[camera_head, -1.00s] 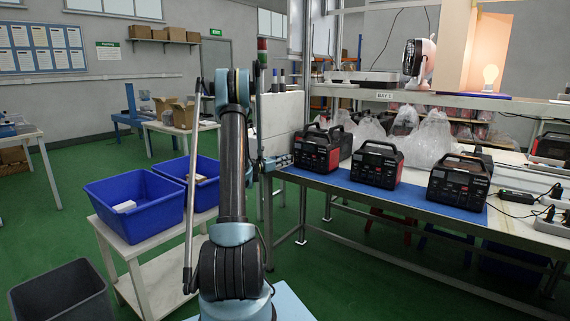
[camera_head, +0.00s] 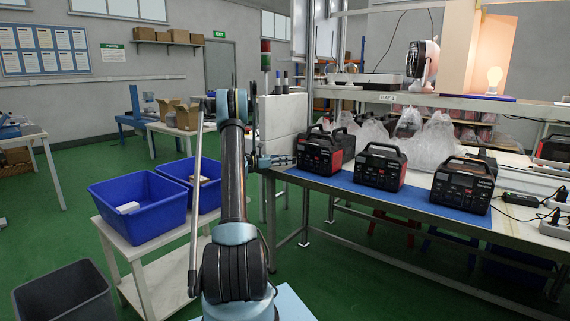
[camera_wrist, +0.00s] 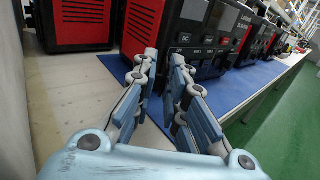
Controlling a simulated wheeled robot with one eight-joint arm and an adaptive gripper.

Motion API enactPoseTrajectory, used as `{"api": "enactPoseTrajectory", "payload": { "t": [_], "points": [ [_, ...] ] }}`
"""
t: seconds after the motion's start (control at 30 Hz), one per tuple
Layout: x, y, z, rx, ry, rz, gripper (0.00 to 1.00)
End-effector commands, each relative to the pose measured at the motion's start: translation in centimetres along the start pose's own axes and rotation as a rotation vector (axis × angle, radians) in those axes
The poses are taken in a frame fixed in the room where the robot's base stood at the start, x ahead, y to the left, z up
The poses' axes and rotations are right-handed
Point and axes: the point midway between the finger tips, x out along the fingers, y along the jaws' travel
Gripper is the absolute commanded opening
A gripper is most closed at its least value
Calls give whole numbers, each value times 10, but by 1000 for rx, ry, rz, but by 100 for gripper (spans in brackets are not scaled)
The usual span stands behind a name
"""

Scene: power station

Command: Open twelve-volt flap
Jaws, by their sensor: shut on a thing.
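A red and black power station (camera_head: 322,150) stands at the left end of the bench row. In the wrist view its front panel (camera_wrist: 205,45) shows a screen, buttons and a DC label. My gripper (camera_wrist: 164,60) is at the lower left corner of that panel, with its fingertips close together against the front. It is shut on the twelve-volt flap, which is mostly hidden by the fingertips. In the head view my gripper (camera_head: 282,161) reaches the left side of this station from the left, small and partly hidden by my arm.
Two similar power stations (camera_head: 379,167) (camera_head: 462,186) stand to the right on a blue mat (camera_head: 415,198). Another red unit (camera_wrist: 78,25) is at left in the wrist view. Blue bins (camera_head: 135,222) stand on a white table at left. Green floor is open before the bench.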

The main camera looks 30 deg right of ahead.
Motion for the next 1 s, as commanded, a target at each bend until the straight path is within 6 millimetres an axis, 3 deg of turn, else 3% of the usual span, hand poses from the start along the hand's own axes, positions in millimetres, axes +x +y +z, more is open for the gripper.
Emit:
{"api": "enactPoseTrajectory", "payload": {
  "t": [0.27, 0.3, 0.37, 0.77, 1.0],
  "points": [
    [2, 0, 0, 0, 0, -1, 0],
    [2, -1, 0, 0, 0, -1, 21],
    [2, -1, 0, 0, 0, -1, 30],
    [-3, 0, 0, 0, 0, 1, 30],
    [-37, 1, 0, 0, 0, 4, 30]
  ]
}}
